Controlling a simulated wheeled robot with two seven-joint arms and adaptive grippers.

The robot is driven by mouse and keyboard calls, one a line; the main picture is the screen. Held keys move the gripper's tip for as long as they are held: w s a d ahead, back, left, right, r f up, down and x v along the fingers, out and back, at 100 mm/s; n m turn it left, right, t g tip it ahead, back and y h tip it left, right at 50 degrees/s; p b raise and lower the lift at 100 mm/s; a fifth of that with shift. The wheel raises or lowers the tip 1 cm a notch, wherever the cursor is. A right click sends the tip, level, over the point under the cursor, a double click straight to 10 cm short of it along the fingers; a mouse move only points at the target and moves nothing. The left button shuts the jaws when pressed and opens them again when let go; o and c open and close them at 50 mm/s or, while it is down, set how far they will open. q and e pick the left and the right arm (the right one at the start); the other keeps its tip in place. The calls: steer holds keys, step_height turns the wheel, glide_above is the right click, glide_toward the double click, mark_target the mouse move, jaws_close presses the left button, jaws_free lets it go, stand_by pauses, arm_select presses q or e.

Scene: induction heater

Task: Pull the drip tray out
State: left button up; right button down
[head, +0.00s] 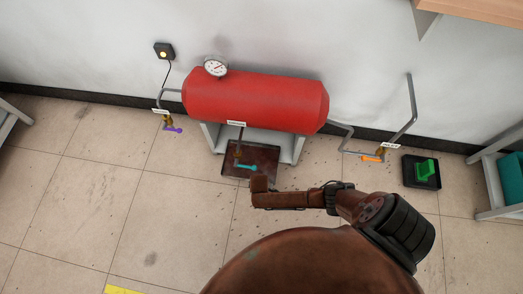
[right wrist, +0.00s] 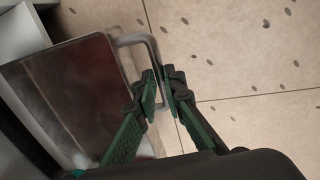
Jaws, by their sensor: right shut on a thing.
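The drip tray (head: 238,173) is a dark, rusty, shallow tray on the floor, partly under the red tank (head: 255,100) between its stand legs. In the right wrist view the tray (right wrist: 70,85) shows its reddish-brown inside, pale rim and a grey loop handle (right wrist: 131,40) on its outer edge. My right gripper (right wrist: 160,82) has its green-and-black fingers shut on the handle's outer bar, one finger on each side. In the head view my arm link hides the right gripper. My left gripper is not in view.
A teal valve lever (head: 246,167) hangs over the tray. An orange lever (head: 372,158) and a black tray with a green object (head: 426,169) are to the right; a purple lever (head: 173,130) is left. The tiled floor in front of the drip tray is clear.

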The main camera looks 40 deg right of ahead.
steer(key=c, duration=2)
jaws_free()
steer(key=r, duration=0.4)
steer(key=s+a+r, duration=0.1)
steer(key=r, duration=0.6)
steer(key=shift+s+a+r, duration=0.25)
steer(key=shift+a+r, duration=0.05)
steer(key=shift+r, duration=0.1)
